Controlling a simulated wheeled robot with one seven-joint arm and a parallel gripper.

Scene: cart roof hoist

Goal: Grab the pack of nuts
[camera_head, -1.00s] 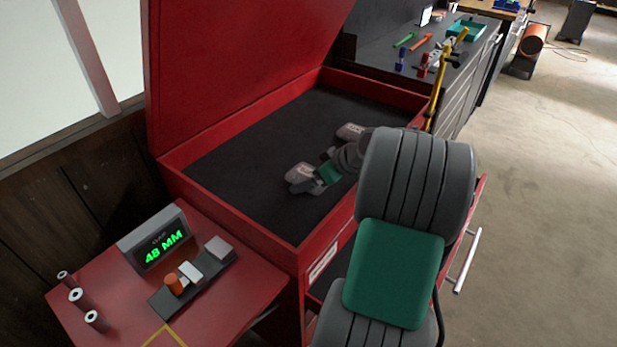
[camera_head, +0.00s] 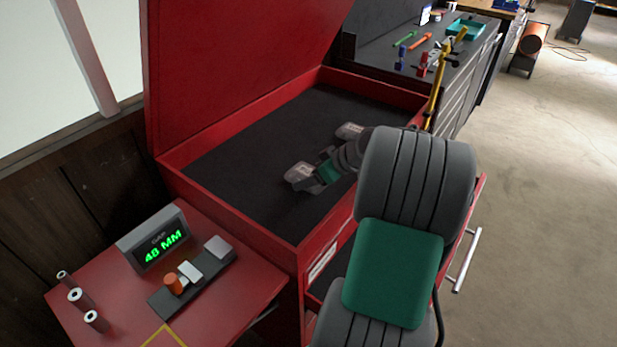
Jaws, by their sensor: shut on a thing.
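A small clear pack with a pale label, the pack of nuts (camera_head: 299,172), is at the middle of the black-lined top compartment of the red cart (camera_head: 230,205). My gripper (camera_head: 309,184) reaches in from the right and is shut on this pack at its near right side. The fingers are small and dark here, and part of the pack is hidden behind them. I cannot tell whether the pack touches the liner. A second, similar pack (camera_head: 348,130) lies farther back, apart from the gripper and partly behind my arm.
The raised red lid (camera_head: 235,75) stands at the compartment's back left, and red rims surround it. A side shelf (camera_head: 225,275) holds a gauge reading 48 MM (camera_head: 163,245), a clamp-like block and several small rollers. The liner left of the pack is clear.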

